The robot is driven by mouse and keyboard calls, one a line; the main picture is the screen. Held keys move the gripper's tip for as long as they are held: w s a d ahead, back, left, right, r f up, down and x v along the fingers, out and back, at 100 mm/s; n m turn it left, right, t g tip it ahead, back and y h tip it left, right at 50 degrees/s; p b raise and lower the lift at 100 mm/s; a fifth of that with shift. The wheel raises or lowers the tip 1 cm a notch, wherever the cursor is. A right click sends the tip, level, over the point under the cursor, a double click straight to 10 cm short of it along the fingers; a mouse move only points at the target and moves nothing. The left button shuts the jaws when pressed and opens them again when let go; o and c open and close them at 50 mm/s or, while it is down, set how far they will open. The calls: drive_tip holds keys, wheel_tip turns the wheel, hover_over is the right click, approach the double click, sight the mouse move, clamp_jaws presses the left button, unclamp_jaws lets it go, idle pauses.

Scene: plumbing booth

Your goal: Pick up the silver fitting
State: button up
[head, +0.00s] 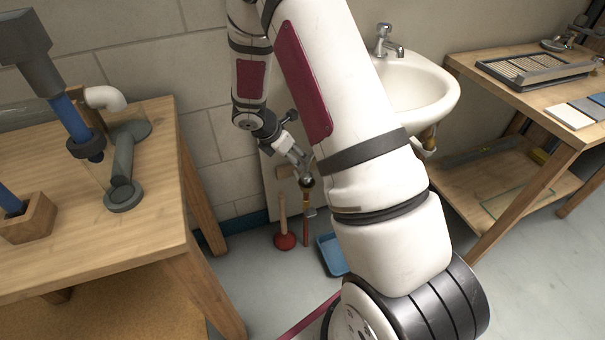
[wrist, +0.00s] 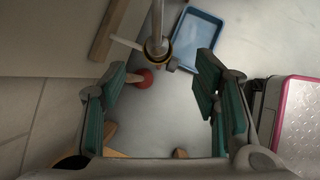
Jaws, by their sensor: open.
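A silver upright fitting (wrist: 157,22) with a brass-coloured ring and a dark opening at its near end shows at the top centre of the wrist view. In the head view a small shiny rounded end (head: 307,182), apparently the same piece, sits on a copper-coloured upright below the sink. My gripper (head: 301,161) is just above it in the head view. In the wrist view my gripper (wrist: 165,77) is open, its green-padded fingers wide apart with nothing between them. The fitting's end lies beyond the fingertips, apart from both. Its exact depth is hard to tell.
A red plunger (head: 285,240) and a blue tray (head: 331,256) stand on the floor close by. The white sink (head: 425,88) is right of my arm. Wooden benches stand at left (head: 110,240) and right (head: 510,85). A wall is close behind my gripper.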

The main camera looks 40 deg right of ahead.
sight(305, 172)
drive_tip(key=b+x, duration=0.3)
drive_tip(key=x, duration=0.5)
drive_tip(key=shift+w+d+f, duration=0.1)
drive_tip(key=shift+w+f, duration=0.05)
drive_tip(key=shift+f, duration=0.2)
drive_tip(key=b+x, duration=0.1)
drive_tip(key=x, duration=0.1)
drive_tip(key=b+x, duration=0.1)
drive_tip(key=x, duration=0.1)
drive_tip(key=shift+a+f+b, duration=0.25)
drive_tip(key=shift+f+b, duration=0.05)
drive_tip(key=shift+f, duration=0.05)
drive_tip(key=shift+d+f, duration=0.25)
drive_tip(key=shift+f, duration=0.15)
drive_tip(key=shift+r, duration=0.1)
clamp_jaws()
